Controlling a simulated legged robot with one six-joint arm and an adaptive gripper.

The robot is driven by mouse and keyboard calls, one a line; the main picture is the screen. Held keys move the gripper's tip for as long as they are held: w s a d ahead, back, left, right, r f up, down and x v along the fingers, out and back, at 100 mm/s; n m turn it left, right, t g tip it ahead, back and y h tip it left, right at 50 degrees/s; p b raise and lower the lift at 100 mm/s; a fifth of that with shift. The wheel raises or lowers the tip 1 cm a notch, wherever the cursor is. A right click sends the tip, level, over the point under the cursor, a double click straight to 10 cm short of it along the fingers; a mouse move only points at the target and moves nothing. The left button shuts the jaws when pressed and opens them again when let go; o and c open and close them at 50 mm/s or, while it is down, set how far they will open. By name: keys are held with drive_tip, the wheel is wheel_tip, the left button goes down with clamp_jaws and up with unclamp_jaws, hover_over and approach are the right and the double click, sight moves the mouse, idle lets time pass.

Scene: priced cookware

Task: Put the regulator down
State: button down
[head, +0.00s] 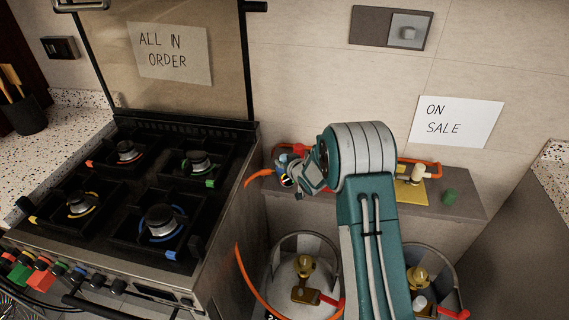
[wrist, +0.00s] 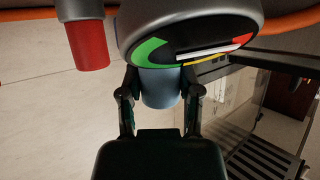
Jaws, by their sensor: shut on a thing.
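The regulator (wrist: 190,30) fills the top of the wrist view. It has a rounded grey body, a green, yellow and red dial face, a blue-grey stem and a red part at its left. My gripper (wrist: 160,95) is shut on the blue-grey stem, one dark finger on each side. In the head view my gripper (head: 302,178) is at the left part of the grey ledge (head: 462,203), with the regulator (head: 285,172) at its tip, partly hidden. I cannot tell whether the regulator touches the ledge.
An orange hose (head: 240,265) curves beside the stove (head: 205,255). Two gas cylinders (head: 285,285) (head: 448,275) with brass valves stand below the ledge. A yellow plate (head: 410,194) and a green cylinder (head: 450,197) are on the ledge's right part. My arm hides its middle.

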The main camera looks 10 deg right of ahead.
drive_tip(key=shift+f, duration=0.35)
drive_tip(key=shift+a, duration=0.25)
drive_tip(key=shift+a, duration=0.1)
drive_tip(key=shift+c, duration=1.4)
unclamp_jaws()
drive_tip(key=shift+f, duration=0.1)
